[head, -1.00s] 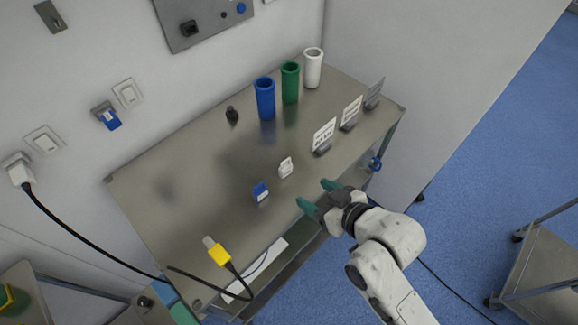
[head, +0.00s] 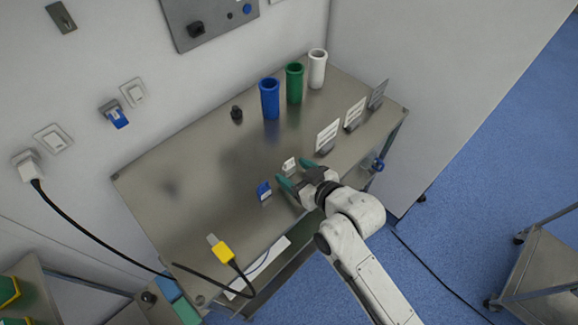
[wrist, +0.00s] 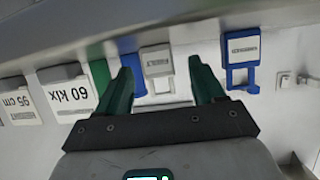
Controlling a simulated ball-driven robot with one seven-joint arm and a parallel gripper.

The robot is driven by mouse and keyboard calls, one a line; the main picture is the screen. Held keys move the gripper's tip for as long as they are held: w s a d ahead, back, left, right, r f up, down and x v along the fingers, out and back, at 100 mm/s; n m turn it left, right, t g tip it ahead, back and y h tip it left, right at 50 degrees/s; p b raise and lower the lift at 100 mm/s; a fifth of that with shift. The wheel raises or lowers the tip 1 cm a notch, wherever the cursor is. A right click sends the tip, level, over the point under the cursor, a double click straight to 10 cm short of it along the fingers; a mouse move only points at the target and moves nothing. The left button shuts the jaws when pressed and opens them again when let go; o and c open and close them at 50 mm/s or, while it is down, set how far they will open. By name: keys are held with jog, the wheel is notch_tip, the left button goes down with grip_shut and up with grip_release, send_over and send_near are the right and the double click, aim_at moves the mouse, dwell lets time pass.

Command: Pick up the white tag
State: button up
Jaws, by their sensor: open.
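The white tag (head: 290,165) stands on the metal table (head: 170,205), just beyond my gripper (head: 294,175). In the head view my fingers partly cover its lower part. In the wrist view the white tag (wrist: 157,60), with a small dark-lettered label, shows between the two green fingers of my gripper (wrist: 161,70). The fingers are apart, with nothing held. I cannot tell whether the tag lies fully between the fingertips in depth. A blue tag (head: 264,190) stands to the left of my gripper; it is at the right in the wrist view (wrist: 241,48).
White sign cards (head: 327,135) stand to the right of the tag. Blue (head: 270,98), green (head: 295,83) and white (head: 317,69) cups stand at the back. A yellow cable plug (head: 221,250) lies at the front left. The table's middle left is clear.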

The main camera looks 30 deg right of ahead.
aim_at(291, 170)
jog(key=shift+x, duration=1.5)
jog(key=shift+r, duration=0.1)
jog(key=c, duration=1)
